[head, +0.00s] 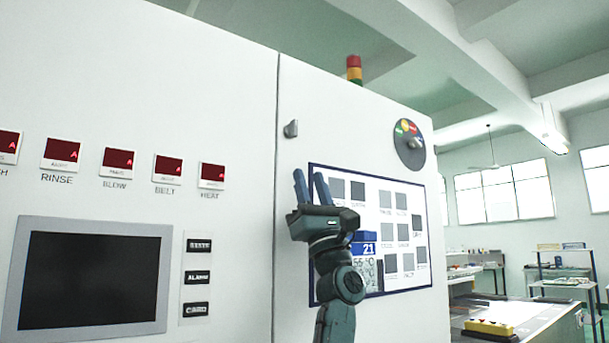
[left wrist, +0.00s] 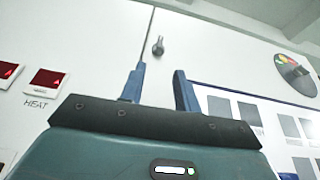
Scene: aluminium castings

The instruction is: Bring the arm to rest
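My left gripper (head: 311,187) is raised in front of a tall white machine cabinet, its two blue fingers pointing up. The fingers are apart with nothing between them; the left wrist view (left wrist: 158,85) shows the same gap. The fingertips are near the left edge of a blue-framed board (head: 398,232) with grey squares. I cannot tell how far the fingers are from the cabinet face. The arm rises from the bottom of the head view and hides part of the board. My right gripper is in neither view.
The cabinet front carries red display tiles (head: 119,159), a dark screen (head: 92,281), a small knob (head: 291,129) and a coloured dial (head: 409,143). A signal light (head: 354,69) stands on top. At right are a bench with a yellow box (head: 489,327) and a shelf rack (head: 565,271).

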